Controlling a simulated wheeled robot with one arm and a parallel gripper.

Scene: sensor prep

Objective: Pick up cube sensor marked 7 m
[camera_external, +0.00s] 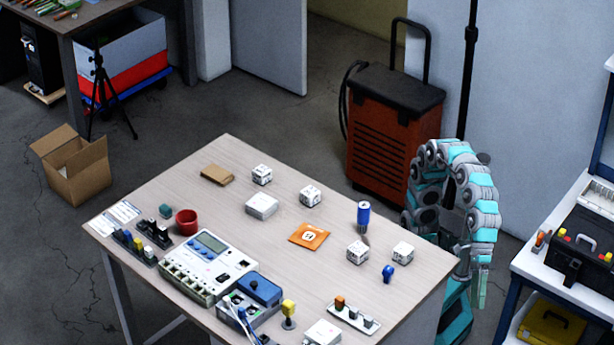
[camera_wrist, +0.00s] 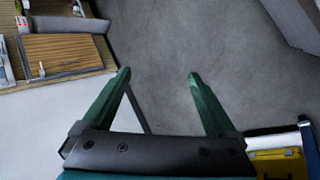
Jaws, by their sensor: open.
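Several white cube sensors with dark markings stand on the table (camera_external: 215,165) in the external view. One cube (camera_external: 262,174) is at the back, another cube (camera_external: 310,196) is right of it, and two more, a left cube (camera_external: 358,253) and a right cube (camera_external: 403,252), stand near the right edge. The markings are too small to read, so I cannot tell which is 7 m. My gripper (camera_wrist: 159,75) is open and empty in the wrist view, above the floor. In the external view my arm is folded beyond the table's right side, with the gripper (camera_external: 479,291) pointing down.
A blue cylinder (camera_external: 363,215) and a blue knob-like part (camera_external: 388,273) stand near the right-hand cubes. An orange packet (camera_external: 309,236) lies mid-table. A white flat box (camera_external: 262,206), red cup (camera_external: 187,222) and metering device (camera_external: 208,265) are farther left. A red cabinet (camera_external: 390,135) stands behind.

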